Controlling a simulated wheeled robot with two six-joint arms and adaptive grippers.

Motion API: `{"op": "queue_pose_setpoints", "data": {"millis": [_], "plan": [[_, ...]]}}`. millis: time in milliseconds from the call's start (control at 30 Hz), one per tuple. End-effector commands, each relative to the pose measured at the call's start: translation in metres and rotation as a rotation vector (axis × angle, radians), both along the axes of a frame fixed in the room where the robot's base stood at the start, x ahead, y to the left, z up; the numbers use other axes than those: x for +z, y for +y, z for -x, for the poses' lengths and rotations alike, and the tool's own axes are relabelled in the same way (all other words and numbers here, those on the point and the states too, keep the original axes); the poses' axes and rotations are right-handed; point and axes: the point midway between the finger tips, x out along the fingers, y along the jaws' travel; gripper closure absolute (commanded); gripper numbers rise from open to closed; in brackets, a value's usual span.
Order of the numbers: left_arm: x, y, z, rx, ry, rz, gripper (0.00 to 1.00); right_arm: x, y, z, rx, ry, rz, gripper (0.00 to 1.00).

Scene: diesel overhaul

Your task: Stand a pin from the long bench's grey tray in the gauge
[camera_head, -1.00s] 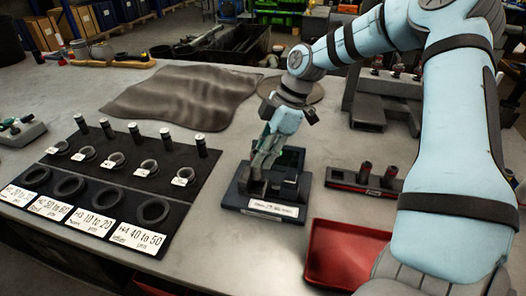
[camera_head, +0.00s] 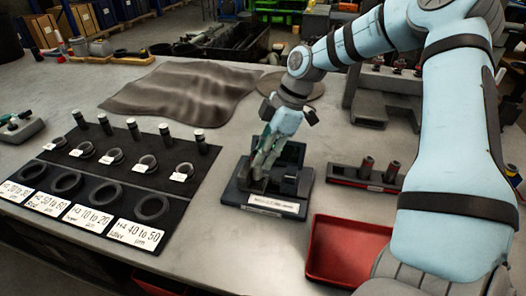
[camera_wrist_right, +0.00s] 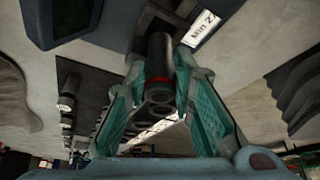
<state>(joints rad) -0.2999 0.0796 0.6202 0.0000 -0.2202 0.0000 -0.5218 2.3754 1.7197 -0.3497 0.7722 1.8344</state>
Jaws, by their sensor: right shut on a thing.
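The gauge (camera_head: 246,205) is a dark block with a white label on its front edge, on the bench. My right gripper (camera_head: 259,176) points down at its left part. In the right wrist view the right gripper (camera_wrist_right: 158,98) is shut on a dark pin (camera_wrist_right: 159,56) with a red band. The pin's far end meets a dark part of the gauge; how deep it sits is hidden. Two more pins (camera_head: 365,165) stand in a dark grey, red-edged tray (camera_head: 345,178) right of the gauge. My left gripper is not in view.
A red bin (camera_head: 325,272) lies at the front right. A black mat (camera_head: 112,172) with rings, several upright cylinders and labels is left of the gauge. A wrinkled dark cloth (camera_head: 180,93) lies behind. Bare bench separates mat and gauge.

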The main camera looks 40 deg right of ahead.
Motion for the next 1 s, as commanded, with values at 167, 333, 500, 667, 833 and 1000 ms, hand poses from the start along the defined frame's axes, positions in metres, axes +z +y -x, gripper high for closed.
{"op": "queue_pose_setpoints", "data": {"millis": [167,333,500,667,833,1000], "plan": [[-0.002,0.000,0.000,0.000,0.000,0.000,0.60,-0.002,0.000,0.000,0.000,0.000,0.000,1.00],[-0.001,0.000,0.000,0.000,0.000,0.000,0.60,-0.002,0.000,0.000,0.000,-0.001,0.000,1.00],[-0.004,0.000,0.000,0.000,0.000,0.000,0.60,-0.004,0.000,0.000,0.000,0.000,0.000,1.00],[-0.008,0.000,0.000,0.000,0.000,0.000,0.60,-0.009,0.000,0.000,0.000,0.000,0.000,1.00],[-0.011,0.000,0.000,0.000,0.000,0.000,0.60,-0.014,0.000,0.000,0.000,0.000,0.000,1.00],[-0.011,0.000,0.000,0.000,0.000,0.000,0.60,-0.014,0.000,0.000,0.000,-0.001,0.000,1.00]]}}
